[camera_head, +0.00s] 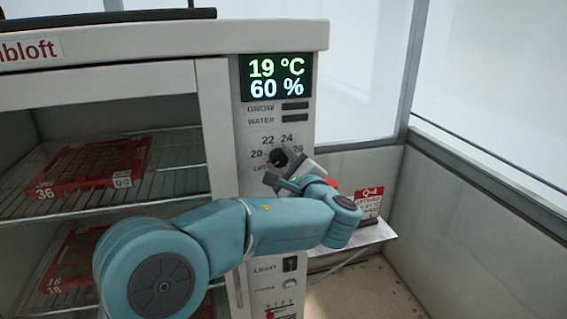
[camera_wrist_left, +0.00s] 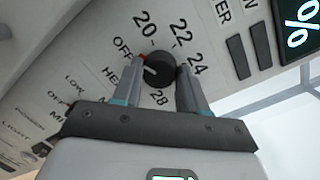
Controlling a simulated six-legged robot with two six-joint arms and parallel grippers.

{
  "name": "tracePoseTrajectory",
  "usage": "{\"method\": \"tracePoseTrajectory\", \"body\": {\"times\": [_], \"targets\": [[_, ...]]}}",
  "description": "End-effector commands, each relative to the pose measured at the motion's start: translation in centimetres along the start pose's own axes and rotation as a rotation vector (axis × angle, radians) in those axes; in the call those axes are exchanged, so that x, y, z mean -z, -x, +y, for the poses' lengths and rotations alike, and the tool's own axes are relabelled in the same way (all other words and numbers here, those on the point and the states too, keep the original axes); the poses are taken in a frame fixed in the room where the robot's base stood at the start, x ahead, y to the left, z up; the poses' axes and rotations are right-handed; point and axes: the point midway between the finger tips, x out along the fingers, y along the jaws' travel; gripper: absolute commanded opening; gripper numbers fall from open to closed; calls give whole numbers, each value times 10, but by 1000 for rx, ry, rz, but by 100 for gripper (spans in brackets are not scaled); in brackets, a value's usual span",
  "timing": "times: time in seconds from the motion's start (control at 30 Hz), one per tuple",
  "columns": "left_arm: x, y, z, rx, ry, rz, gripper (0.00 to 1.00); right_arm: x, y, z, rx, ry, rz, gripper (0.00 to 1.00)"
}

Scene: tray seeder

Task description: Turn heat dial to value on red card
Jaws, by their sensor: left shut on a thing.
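The heat dial (camera_head: 277,157) is a black round knob on the white control panel, with numbers from 20 to 28 and OFF around it. In the left wrist view the dial (camera_wrist_left: 158,70) sits between the two fingers of my left gripper (camera_wrist_left: 160,85), which is shut on it. Its short white pointer line lies on the OFF side. My left gripper (camera_head: 280,168) partly covers the dial in the head view. The red card (camera_head: 369,203), with a red top band and white lower part, stands on a small shelf right of the panel; its small print is too blurred to read. My right gripper is not in view.
A display (camera_head: 276,77) reads 19 °C and 60 %. GROW and WATER indicators are below it, and a light switch (camera_head: 290,264) is lower down. Wire racks with red trays (camera_head: 95,165) are at left. The small shelf (camera_head: 350,240) juts out at right.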

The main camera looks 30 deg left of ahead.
Motion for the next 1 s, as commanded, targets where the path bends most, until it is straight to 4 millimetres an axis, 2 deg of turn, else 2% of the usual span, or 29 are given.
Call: {"method": "tracePoseTrajectory", "body": {"times": [0.6,1.0], "targets": [[3,0,3,62,-517,-38,12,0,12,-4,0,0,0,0],[4,0,4,83,-692,-53,12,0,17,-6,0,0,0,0]]}}
